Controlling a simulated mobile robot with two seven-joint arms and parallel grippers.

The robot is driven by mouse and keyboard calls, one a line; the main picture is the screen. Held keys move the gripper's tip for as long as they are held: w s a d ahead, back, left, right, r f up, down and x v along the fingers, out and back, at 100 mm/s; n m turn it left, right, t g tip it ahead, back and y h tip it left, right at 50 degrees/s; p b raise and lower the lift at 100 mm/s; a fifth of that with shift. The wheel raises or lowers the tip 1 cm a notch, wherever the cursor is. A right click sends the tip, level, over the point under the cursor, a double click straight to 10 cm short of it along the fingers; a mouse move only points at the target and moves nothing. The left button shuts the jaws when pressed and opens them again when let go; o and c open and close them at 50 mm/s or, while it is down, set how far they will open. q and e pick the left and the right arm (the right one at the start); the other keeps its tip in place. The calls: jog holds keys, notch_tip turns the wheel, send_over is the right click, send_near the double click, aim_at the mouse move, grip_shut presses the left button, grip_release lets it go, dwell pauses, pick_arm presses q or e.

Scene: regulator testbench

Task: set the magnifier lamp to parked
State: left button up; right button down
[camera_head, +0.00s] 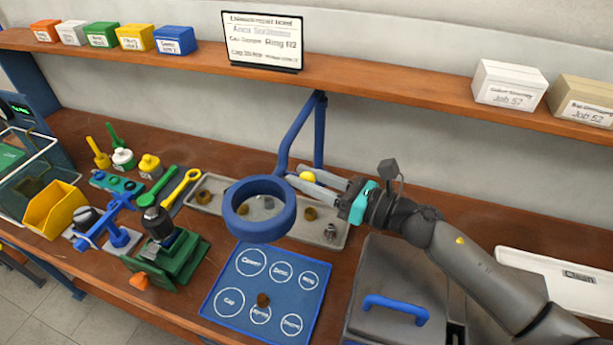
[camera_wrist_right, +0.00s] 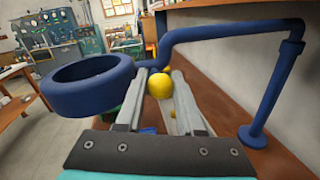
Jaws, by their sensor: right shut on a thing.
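The magnifier lamp has a blue ring head (camera_head: 259,209) on a blue bent arm (camera_head: 298,130), with a post rising at the back of the bench. In the head view the ring hangs over the area between the grey parts tray and the blue mat. A yellow knob (camera_head: 307,177) sits beside the ring. My right gripper (camera_head: 310,183) comes in from the right and is shut on the yellow knob. The right wrist view shows the knob (camera_wrist_right: 160,86) between the fingers, the ring (camera_wrist_right: 88,84) at left and the post (camera_wrist_right: 272,95) at right. My left gripper is not in view.
A blue mat (camera_head: 222,300) with labelled circles lies in front of the ring. A grey parts tray (camera_head: 330,234) lies beneath it. A green vise (camera_head: 190,262) stands at left. A grey case with a blue handle (camera_head: 395,308) is below my right arm. A shelf (camera_head: 400,88) runs along the wall.

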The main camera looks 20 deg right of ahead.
dwell(0.4)
jog(key=shift+w+a+r+m+h+p, duration=0.1)
jog(key=shift+w+a+m+h+p, duration=0.15)
jog(key=shift+a+p, duration=0.2)
jog(key=shift+w+a+m+t+h+p, duration=0.3)
jog(key=shift+a+t+h+p, duration=0.1)
jog(key=shift+a, duration=0.15)
jog(key=shift+w+a+m+t+h+p, duration=0.25)
jog(key=shift+a+t+h+p, duration=0.15)
jog(key=shift+a, duration=0.15)
jog(key=c, duration=0.8)
grip_release()
